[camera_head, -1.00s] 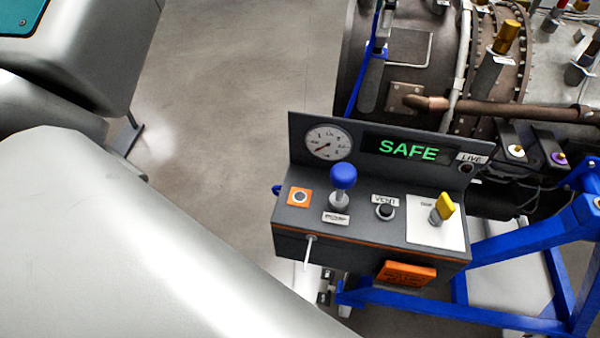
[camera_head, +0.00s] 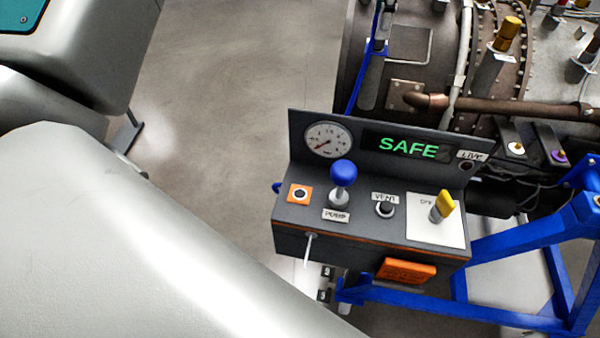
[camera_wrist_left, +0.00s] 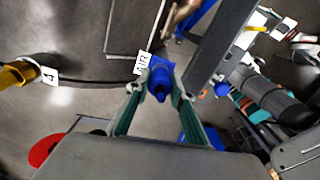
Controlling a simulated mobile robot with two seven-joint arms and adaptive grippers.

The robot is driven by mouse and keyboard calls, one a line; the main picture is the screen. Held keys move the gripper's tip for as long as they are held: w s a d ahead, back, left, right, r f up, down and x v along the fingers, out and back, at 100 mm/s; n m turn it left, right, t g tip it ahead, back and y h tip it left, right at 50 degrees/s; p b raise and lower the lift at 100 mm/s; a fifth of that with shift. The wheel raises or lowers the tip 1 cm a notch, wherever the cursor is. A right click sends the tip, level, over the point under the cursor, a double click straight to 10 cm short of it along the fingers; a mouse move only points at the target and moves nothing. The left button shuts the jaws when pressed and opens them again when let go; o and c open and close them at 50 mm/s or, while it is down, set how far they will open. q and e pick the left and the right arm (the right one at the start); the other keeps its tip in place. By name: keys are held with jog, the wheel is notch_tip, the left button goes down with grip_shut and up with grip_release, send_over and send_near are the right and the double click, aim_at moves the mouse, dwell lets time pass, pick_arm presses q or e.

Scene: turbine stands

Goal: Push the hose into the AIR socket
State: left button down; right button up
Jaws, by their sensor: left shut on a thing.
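In the left wrist view my left gripper (camera_wrist_left: 160,92) has its two teal fingers closed on a blue hose end (camera_wrist_left: 160,84). The white AIR label (camera_wrist_left: 142,64) is just beyond the fingertips, beside a blue fitting at the grey panel box. The hose end is lined up over this fitting; whether it is seated or only touching I cannot tell. In the head view the panel box (camera_head: 290,245) shows SAFE in green, and a small blue piece (camera_head: 277,188) sticks out at its left side. My left gripper is hidden there behind my grey arm. My right gripper is not in view.
The panel carries a gauge (camera_head: 328,140), a blue PUMP knob (camera_head: 343,174), a VENT button (camera_head: 385,209) and a yellow switch (camera_head: 442,207). A blue stand frame (camera_head: 450,310) and the turbine (camera_head: 400,60) lie right and behind. The floor left of the panel is clear.

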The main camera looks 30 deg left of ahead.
pick_arm(q)
jog(key=c, duration=1.7)
grip_release()
jog(key=shift+o, duration=1)
jog(key=shift+f, duration=0.1)
jog(key=shift+r, duration=3.55)
